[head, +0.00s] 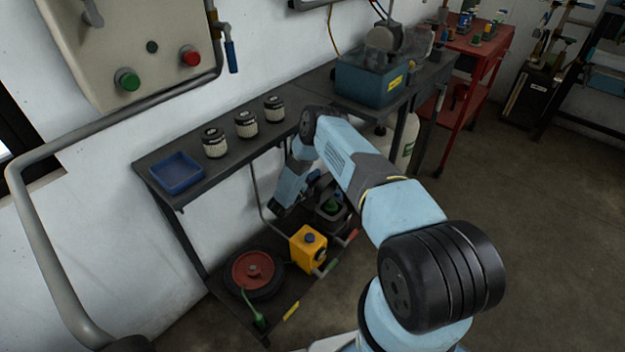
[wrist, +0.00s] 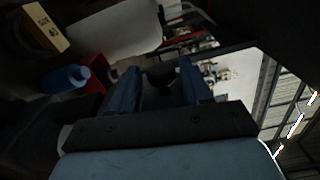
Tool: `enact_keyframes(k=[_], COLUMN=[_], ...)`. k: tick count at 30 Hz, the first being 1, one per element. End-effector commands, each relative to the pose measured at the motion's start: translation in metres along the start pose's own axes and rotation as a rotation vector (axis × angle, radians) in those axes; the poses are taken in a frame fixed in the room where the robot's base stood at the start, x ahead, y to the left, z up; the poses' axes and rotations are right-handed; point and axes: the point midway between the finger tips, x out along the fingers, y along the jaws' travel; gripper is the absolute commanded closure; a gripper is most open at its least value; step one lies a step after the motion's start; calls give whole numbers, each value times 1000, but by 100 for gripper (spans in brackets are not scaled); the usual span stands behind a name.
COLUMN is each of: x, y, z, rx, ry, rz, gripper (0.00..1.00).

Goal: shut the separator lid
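I cannot pick out the separator lid with certainty in either view. A dark round knob-like thing (wrist: 160,77) shows between the fingers of my gripper (wrist: 160,85) in the wrist view. The two blue fingers stand apart, and I cannot tell whether they touch it. In the head view my arm reaches down below the bench top, and the gripper's fingertips are hard to make out there. A dark container with a green part (head: 331,207) stands to the right of my wrist on the lower shelf.
The upper bench (head: 235,171) hangs close over my wrist. It bears a blue tray (head: 177,173) and three filters (head: 246,124). Floor at right (head: 550,220) is clear.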

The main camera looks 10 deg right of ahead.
Motion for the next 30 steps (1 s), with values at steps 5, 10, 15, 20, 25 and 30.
enact_keyframes(k=[5, 10, 15, 20, 25, 30], x=[1, 1, 1, 1, -4, 1], y=[0, 0, 1, 1, 2, 2], z=[-1, -1, -1, -2, 1, -2], rx=[0, -1, -1, -2, -2, 0], ry=[1, 2, 2, 2, 0, 2], rz=[0, 0, 1, 2, 3, 3], gripper=[69, 86, 100, 100, 100, 100])
